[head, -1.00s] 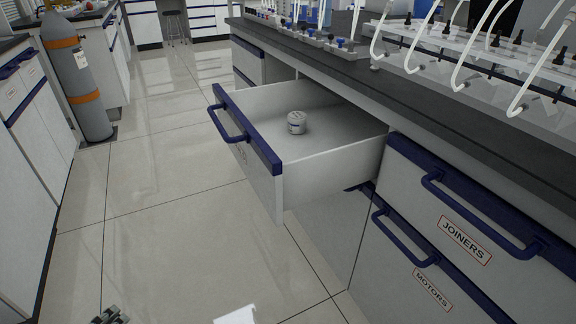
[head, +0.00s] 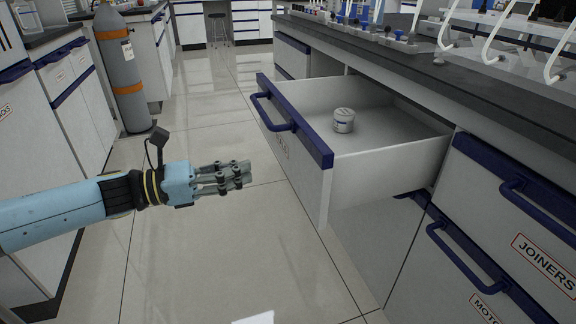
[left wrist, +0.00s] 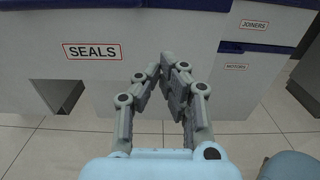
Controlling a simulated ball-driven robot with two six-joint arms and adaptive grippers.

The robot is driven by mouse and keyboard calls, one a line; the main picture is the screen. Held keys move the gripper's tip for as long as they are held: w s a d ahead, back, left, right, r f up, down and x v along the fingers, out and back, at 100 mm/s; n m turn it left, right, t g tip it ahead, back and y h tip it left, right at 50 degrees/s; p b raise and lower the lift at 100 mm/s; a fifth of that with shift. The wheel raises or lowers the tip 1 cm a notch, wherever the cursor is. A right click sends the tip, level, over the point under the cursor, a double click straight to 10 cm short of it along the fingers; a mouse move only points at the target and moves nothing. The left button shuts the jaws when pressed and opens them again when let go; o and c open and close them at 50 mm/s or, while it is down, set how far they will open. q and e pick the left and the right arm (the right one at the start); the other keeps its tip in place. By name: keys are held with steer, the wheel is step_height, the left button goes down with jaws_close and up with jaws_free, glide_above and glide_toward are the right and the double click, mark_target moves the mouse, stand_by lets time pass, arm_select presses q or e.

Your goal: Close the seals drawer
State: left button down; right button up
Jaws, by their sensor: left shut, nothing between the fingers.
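The seals drawer (head: 322,190) stands pulled out from the bench in the head view, with a blue top edge and a blue handle (head: 273,113). Its front with the SEALS label (left wrist: 92,51) shows in the left wrist view. A small white round container (head: 344,121) stands inside the drawer. My left gripper (head: 246,173) is shut and empty, in front of the drawer front and apart from it, its fingers pointing toward it. The fingers also show in the left wrist view (left wrist: 171,68). My right gripper is in neither view.
The JOINERS drawer (head: 495,215) and MOTORS drawer (head: 440,270) are shut at the right. The dark bench top (head: 400,62) carries bottles and tubes. A grey gas cylinder (head: 121,70) stands at the left. The tiled floor (head: 220,240) between the benches is clear.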

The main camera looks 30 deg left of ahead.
mark_target(299, 160)
arm_select(q)
steer(key=x, duration=0.9)
steer(key=shift+w+d+b, duration=0.1)
steer(key=shift+w+b, duration=0.05)
steer(key=shift+b, duration=0.2)
